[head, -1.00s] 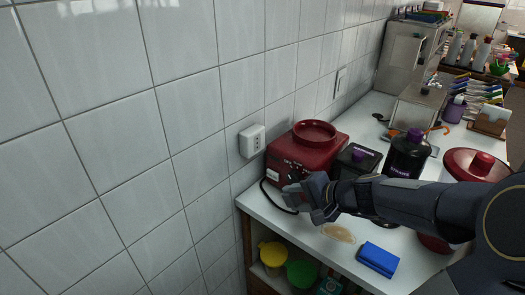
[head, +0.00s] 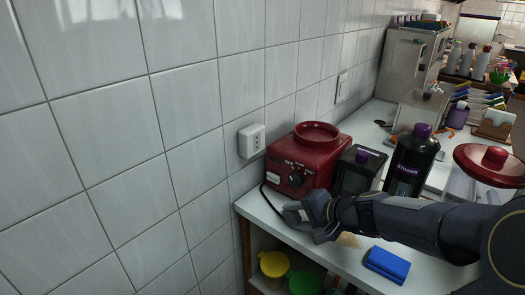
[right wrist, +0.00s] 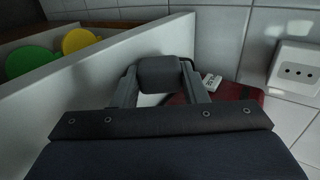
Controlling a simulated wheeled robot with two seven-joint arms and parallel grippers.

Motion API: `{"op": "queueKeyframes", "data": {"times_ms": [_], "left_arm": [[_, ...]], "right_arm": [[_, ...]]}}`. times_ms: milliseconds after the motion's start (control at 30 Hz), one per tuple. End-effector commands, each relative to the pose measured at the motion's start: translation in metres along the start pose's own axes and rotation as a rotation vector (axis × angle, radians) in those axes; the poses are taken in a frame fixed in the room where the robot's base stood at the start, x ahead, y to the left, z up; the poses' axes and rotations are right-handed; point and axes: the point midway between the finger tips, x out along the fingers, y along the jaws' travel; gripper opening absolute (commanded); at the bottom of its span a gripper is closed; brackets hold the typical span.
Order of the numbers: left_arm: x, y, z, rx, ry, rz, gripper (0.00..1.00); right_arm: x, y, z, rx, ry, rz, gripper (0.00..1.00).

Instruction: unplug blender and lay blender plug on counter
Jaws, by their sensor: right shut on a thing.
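The red blender base (head: 300,172) stands on the white counter (head: 262,212) against the tiled wall, its dial facing out. The white wall outlet (head: 252,141) has nothing plugged in; its bare holes also show in the right wrist view (right wrist: 298,72). My right gripper (head: 300,214) is low over the counter's front edge, before the blender base. In the right wrist view it is shut on a dark rounded block, the blender plug (right wrist: 165,74). The black cord (head: 268,199) runs from the base toward the gripper. Whether the plug touches the counter is unclear. My left gripper is out of view.
A black-lidded box (head: 357,170), a black bottle (head: 411,162) and a red-lidded jar (head: 490,165) stand right of the base, close to my right arm. A blue block (head: 387,263) lies near the front edge. Yellow (head: 273,264) and green (head: 304,283) things sit on the shelf below.

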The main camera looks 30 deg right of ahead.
Motion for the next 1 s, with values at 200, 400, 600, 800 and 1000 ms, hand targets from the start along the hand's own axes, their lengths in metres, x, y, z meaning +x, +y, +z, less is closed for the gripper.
{"op": "queueKeyframes", "data": {"times_ms": [200, 400, 600, 800, 1000], "left_arm": [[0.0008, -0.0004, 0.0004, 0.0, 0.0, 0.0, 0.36], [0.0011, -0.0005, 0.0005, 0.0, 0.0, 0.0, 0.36], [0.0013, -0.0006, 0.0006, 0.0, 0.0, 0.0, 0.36], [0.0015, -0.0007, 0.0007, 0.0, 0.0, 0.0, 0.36], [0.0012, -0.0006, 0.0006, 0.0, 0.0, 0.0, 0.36]], "right_arm": [[0.0006, 0.0014, 0.0001, 0.0, 0.0, 0.002, 0.61], [0.0011, 0.0043, 0.0005, 0.002, -0.001, 0.007, 0.65], [0.0015, 0.0062, 0.0005, 0.004, -0.001, 0.011, 0.65], [0.0017, 0.0067, 0.0003, 0.005, -0.001, 0.011, 0.49], [0.0014, 0.0059, 0.0005, 0.004, -0.001, 0.01, 0.49]]}}
